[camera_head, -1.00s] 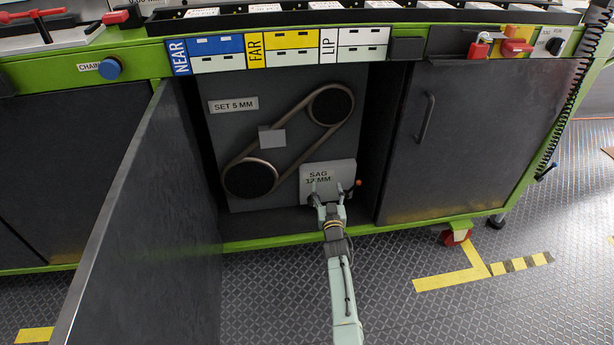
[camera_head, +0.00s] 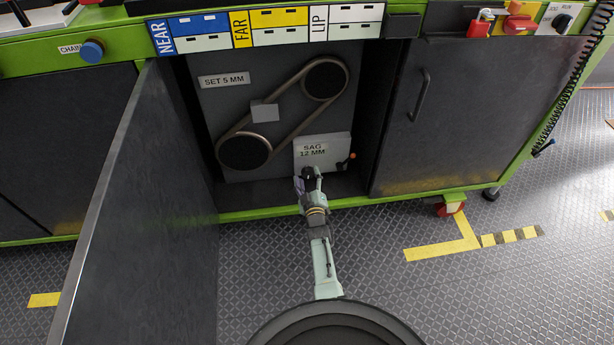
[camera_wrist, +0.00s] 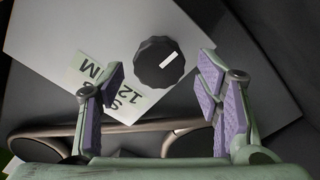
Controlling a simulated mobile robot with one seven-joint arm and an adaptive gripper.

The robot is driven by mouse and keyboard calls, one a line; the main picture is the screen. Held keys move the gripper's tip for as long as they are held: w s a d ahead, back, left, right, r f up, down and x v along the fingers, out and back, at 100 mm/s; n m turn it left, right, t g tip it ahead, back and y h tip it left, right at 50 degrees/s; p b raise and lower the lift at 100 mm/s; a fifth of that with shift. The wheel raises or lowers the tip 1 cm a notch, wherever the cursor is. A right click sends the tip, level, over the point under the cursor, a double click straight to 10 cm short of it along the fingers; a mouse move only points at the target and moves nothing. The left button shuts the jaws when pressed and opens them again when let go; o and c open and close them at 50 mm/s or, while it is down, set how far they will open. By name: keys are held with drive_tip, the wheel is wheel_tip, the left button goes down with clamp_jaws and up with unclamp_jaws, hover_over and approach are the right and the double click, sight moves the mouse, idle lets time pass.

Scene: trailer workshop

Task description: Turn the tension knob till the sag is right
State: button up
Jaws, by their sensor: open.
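The black faceted tension knob (camera_wrist: 154,64) with a white pointer line shows in the wrist view, on a light grey panel (camera_wrist: 60,30). In the head view the panel (camera_head: 340,145) sits low in the open bay. Its label (camera_head: 312,150) reads SAG 12 MM. My gripper (camera_head: 308,183) is just in front of the panel, partly covering the knob. In the wrist view my gripper (camera_wrist: 162,78) is open, one purple-padded finger on each side below the knob, with gaps between. The belt (camera_head: 297,120) runs around two dark pulleys, and a label (camera_head: 224,80) reads SET 5 MM.
A red-tipped lever (camera_head: 350,157) sticks out at the panel's right. The open door (camera_head: 135,210) stands left of my arm. A closed door (camera_head: 450,130) is at the right, and the green sill (camera_head: 260,213) runs under the bay. A small grey plate (camera_head: 265,112) sits by the belt.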

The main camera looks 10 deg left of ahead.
drive_tip(key=shift+b+x, duration=0.3)
drive_tip(key=shift+x, duration=0.9)
drive_tip(key=shift+c, duration=0.5)
drive_tip(key=c, duration=1.1)
